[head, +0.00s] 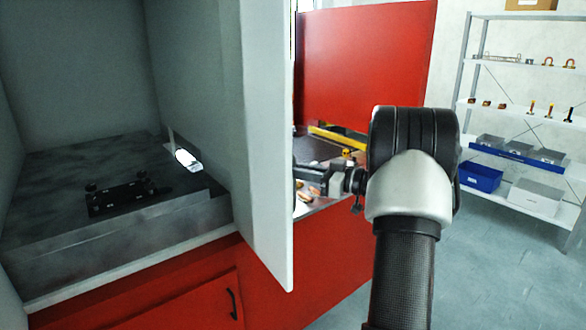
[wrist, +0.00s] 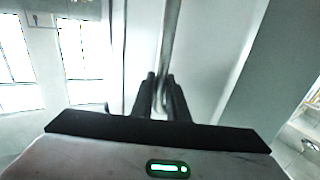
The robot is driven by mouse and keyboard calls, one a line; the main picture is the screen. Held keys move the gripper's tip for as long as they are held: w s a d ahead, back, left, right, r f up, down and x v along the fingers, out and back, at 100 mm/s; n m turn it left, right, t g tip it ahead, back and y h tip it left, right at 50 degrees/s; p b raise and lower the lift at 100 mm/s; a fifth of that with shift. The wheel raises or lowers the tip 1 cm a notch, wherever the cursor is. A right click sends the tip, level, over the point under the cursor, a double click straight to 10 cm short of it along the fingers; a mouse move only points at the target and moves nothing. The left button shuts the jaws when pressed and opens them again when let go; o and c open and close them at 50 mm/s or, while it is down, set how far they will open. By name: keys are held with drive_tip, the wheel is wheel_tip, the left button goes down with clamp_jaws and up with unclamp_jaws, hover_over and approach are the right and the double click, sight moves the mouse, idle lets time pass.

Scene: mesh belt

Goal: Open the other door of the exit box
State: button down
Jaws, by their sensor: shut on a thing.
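The exit box, as I take it, is the grey enclosure at the left of the head view, open toward me, with its side panel (head: 225,120) running down to a pale front edge. I cannot tell whether this panel is a wall or a door. My gripper (head: 305,180) is on the far side of that panel, its fingertips largely hidden there. In the wrist view, my gripper (wrist: 161,95) is shut on a vertical metal bar handle (wrist: 170,40), with a finger on each side. A pale door panel (wrist: 215,50) stands behind the handle.
Inside the enclosure is a dark slab with a black fixture (head: 125,192). Below is a red cabinet (head: 195,300) with a black handle. A red panel (head: 365,65) stands beyond my arm. Shelves (head: 520,100) stand at right; the floor (head: 490,260) before them is clear.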

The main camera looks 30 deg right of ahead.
drive_tip(key=shift+w+a+r, duration=0.15)
drive_tip(key=shift+r, duration=0.05)
drive_tip(key=c, duration=1.7)
unclamp_jaws()
drive_tip(key=shift+w+f, duration=0.1)
drive_tip(key=b+v, duration=0.2)
drive_tip(key=v, duration=1.5)
drive_tip(key=shift+f, duration=0.1)
